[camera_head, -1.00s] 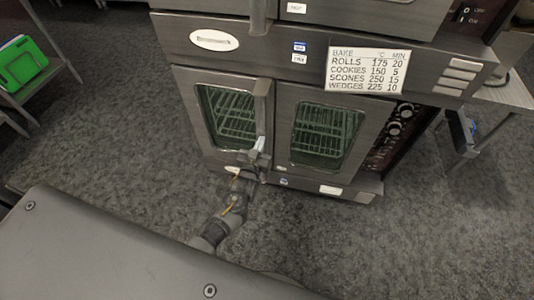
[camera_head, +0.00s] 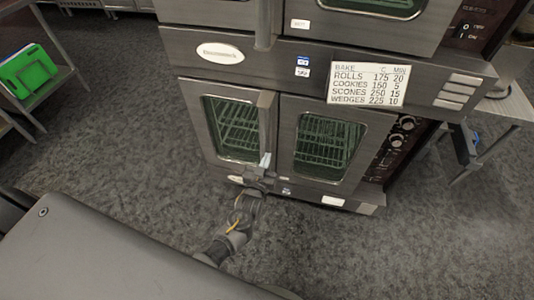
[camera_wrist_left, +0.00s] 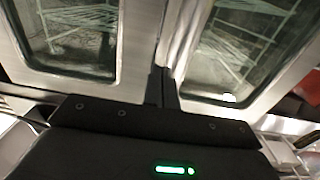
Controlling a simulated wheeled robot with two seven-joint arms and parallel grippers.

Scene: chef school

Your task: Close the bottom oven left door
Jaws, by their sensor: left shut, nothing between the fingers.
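The bottom oven left door (camera_head: 208,126) is a steel door with a glass window at the lower left of the oven in the head view. It looks flush or nearly flush with the front; I cannot tell if a small gap is left. It also shows in the wrist view (camera_wrist_left: 127,40). My left gripper (camera_head: 264,162) is shut and empty at the lower inner edge of this door, by the seam between the two doors. In the wrist view its fingers (camera_wrist_left: 163,88) point at that seam; contact is unclear. My right gripper is out of view.
The bottom oven right door (camera_head: 287,135) stands beside it and looks shut. An upper oven (camera_head: 350,32) is above, with a bake-time sign (camera_head: 368,84) below it. A rack with green boards (camera_head: 28,70) stands at the left. The grey floor around is clear.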

